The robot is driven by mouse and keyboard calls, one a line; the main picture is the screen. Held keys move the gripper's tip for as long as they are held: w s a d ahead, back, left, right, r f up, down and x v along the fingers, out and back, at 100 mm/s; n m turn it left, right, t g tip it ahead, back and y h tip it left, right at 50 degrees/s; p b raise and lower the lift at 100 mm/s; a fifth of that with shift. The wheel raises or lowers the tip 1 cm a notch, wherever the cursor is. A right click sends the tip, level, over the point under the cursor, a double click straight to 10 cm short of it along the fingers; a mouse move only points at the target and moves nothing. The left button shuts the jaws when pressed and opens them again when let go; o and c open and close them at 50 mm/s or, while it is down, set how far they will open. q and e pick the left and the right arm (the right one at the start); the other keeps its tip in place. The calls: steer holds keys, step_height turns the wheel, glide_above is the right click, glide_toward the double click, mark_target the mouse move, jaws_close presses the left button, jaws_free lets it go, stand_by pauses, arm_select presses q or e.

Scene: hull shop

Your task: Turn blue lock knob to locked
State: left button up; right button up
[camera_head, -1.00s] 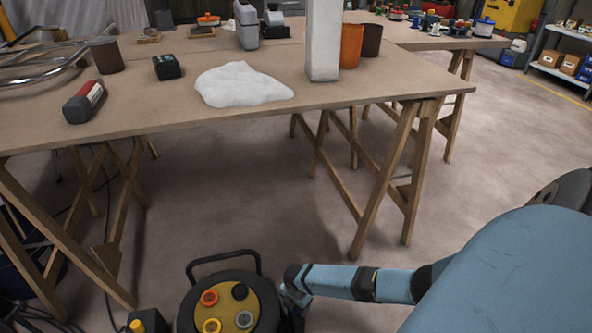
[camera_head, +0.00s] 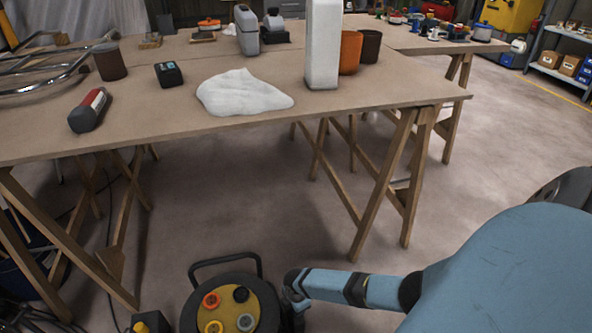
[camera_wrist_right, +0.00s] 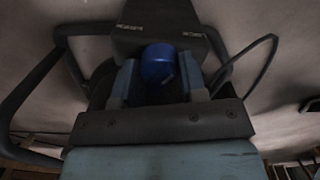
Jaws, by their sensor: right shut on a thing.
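The blue lock knob (camera_wrist_right: 158,62) is at the upper middle of the right wrist view, in front of a dark plate (camera_wrist_right: 158,22) with small white lettering too blurred to read. My right gripper (camera_wrist_right: 158,76) has one finger on each side of the knob and is shut on it. In the head view my right gripper (camera_head: 293,292) reaches low, at the right side of a cable reel (camera_head: 235,305) with a yellow face and coloured sockets. The knob is hidden there. My left gripper is in no view.
A wooden trestle table (camera_head: 350,97) stands ahead, with a white cloth-like heap (camera_head: 242,92), a white post (camera_head: 322,45) and a grey-and-red bottle (camera_head: 89,110). A black handle (camera_head: 225,261) rises behind the reel's face. The floor (camera_head: 480,150) at the right is clear.

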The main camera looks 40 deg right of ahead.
steer(key=shift+m+p, duration=0.55)
steer(key=shift+m, duration=0.55)
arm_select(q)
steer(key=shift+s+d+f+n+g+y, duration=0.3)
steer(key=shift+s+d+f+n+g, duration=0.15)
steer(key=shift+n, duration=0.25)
arm_select(e)
steer(key=shift+m, duration=0.7)
arm_select(q)
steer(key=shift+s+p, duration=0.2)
steer(key=shift+p, duration=0.1)
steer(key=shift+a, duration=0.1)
arm_select(e)
steer(key=o, duration=0.9)
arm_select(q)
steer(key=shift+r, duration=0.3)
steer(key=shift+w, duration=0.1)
